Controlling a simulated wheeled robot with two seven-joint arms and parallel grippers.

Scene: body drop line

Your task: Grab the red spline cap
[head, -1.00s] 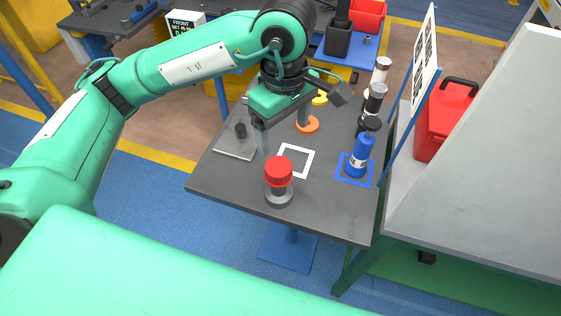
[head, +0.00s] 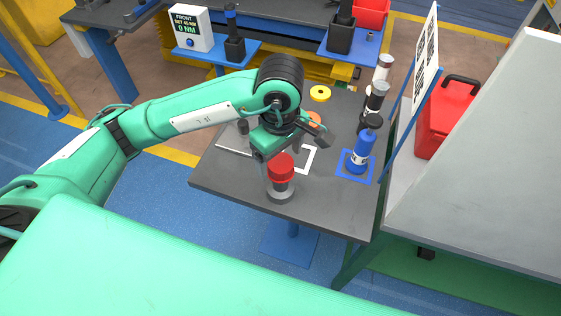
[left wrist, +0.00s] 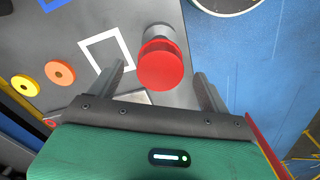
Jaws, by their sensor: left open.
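My left gripper (head: 279,160) is open, close behind and above the cap. In the left wrist view the red cap (left wrist: 161,65) shows between and just beyond the fingertips of the left gripper (left wrist: 160,78), with a finger on each side and gaps to both. My right gripper is not in view.
A blue bottle (head: 360,150) stands in a blue square at the table's right, with dark and white cans behind it. A white square outline (head: 308,158), an orange ring (left wrist: 60,73) and a yellow ring (head: 320,93) lie nearby. A slanted panel (head: 480,150) bounds the right side.

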